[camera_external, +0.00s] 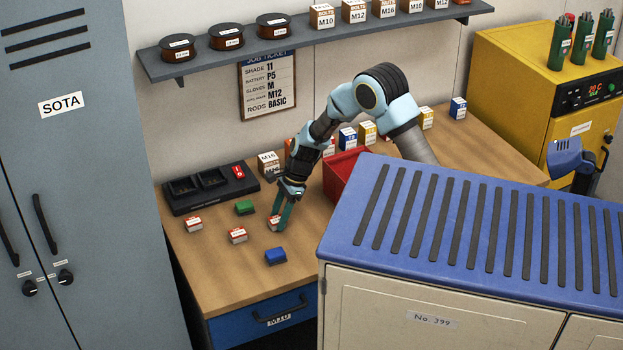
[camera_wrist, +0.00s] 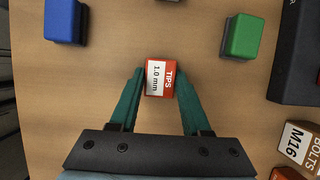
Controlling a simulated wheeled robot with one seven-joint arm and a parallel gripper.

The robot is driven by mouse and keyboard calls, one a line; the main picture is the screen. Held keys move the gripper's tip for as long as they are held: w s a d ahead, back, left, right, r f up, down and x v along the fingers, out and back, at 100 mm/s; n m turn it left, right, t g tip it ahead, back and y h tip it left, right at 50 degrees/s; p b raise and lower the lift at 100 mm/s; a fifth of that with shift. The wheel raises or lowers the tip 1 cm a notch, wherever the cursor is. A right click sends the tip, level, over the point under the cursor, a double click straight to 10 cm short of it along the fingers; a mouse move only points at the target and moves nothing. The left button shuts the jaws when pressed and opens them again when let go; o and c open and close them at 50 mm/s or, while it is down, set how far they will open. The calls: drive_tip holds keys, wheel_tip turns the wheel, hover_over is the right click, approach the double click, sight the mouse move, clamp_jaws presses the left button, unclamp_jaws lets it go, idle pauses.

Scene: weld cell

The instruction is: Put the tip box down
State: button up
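The tip box (camera_wrist: 160,78), white and red with "TIPS 1.0 mm" on top, sits between the fingertips of my gripper (camera_wrist: 159,84) in the wrist view. The fingers lie along its two sides and appear closed on it. In the external view my gripper (camera_external: 280,213) points down over the wooden workbench (camera_external: 335,247), with the tip box (camera_external: 273,223) at its fingertips. The box is at or very near the bench top; I cannot tell whether it touches.
Two similar red-and-white boxes (camera_external: 237,235) (camera_external: 194,224) stand to the left. A blue box (camera_external: 276,256) stands in front, a green box (camera_external: 244,207) behind left. A black charger (camera_external: 210,187), an M16 bolts box (camera_external: 268,163) and a red bin (camera_external: 340,172) lie farther back.

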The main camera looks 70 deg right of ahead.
drive_tip(key=o, duration=0.4)
drive_tip(key=shift+c, duration=0.2)
drive_tip(key=b+v, duration=0.2)
drive_tip(key=v, duration=0.9)
drive_tip(key=s+a+f+n+h, duration=0.1)
drive_tip(key=s+a+n, duration=0.7)
drive_tip(key=n, duration=0.5)
drive_tip(key=s+a+f+n+g+h, duration=0.1)
drive_tip(key=s+a+f+n+h, duration=0.1)
drive_tip(key=s+a+n, duration=0.7)
drive_tip(key=shift+s+n+g, duration=0.3)
drive_tip(key=shift+s+n, duration=0.55)
drive_tip(key=shift+n, duration=1.15)
drive_tip(key=shift+f, duration=0.1)
